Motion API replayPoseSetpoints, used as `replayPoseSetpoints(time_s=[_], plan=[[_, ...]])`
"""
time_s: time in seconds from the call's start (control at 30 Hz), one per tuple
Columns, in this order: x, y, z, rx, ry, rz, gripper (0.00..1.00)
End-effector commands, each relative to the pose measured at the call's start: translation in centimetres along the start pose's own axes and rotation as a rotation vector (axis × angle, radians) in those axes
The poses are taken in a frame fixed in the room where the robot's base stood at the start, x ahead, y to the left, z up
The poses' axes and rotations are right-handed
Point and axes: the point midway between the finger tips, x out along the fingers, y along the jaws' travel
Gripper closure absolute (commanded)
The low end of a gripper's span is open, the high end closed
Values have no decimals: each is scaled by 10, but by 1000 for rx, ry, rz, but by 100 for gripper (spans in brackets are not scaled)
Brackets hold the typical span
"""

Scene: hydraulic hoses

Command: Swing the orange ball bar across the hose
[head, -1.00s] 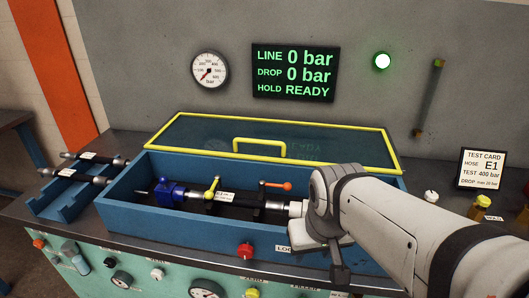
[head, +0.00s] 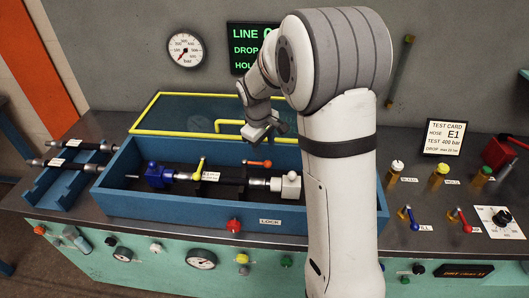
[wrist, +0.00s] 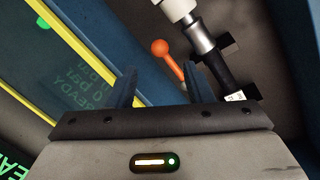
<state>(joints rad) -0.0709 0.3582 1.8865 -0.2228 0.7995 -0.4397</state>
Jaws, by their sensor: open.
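The orange ball bar (head: 259,163) is on the far side of the hose in the blue trough, its short bar lying roughly along the hose. In the wrist view the orange ball (wrist: 160,47) is just beyond my fingertips, left of the hose fittings. The black hose (head: 230,186) with a white label runs between a blue block (head: 157,174) and a white block (head: 287,186). My gripper (head: 262,137) is open and empty above the trough's back edge, behind the bar. In the wrist view its fingers (wrist: 158,82) stand apart; the right one is close to the orange bar.
A yellow-handled lever (head: 199,168) stands left of the orange bar. The yellow-framed lid (head: 165,112) is tilted back behind the trough (head: 150,206). Two spare hoses (head: 75,155) lie in a blue rack at left. Valves and a test card (head: 444,138) are at right.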

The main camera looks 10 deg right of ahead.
Motion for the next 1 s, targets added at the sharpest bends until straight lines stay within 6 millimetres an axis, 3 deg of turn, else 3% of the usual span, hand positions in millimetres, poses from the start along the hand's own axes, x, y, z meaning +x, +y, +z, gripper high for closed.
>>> replayPoseSetpoints(time_s=[0.5,0.9,1.0], plan=[[69,0,-2,-7,-3,-2,54],[79,0,-2,-8,0,0,54],[78,-1,-2,-8,-1,-1,62]])
